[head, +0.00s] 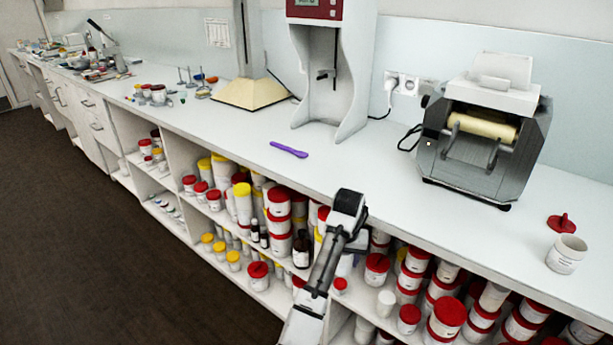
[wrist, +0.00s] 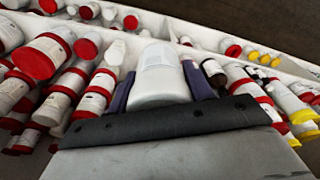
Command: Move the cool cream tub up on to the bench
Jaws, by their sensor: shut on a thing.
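My gripper (wrist: 160,84) is shut on a white tub (wrist: 159,62) in the wrist view, with one dark finger on each side of it. The tub's far end points at the shelves; whether it is the cool cream tub I cannot read. In the head view my gripper (head: 356,243) is low at the front of the bench (head: 235,130), below the top's edge, among the shelved tubs. The held tub is mostly hidden there by my arm.
Shelves under the bench hold many red- and yellow-lidded tubs (head: 448,312) close around my gripper. On top stand a roller mill (head: 485,140), an open white tub (head: 567,254), a red lid (head: 561,223) and a purple spatula (head: 289,149). The top between spatula and mill is clear.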

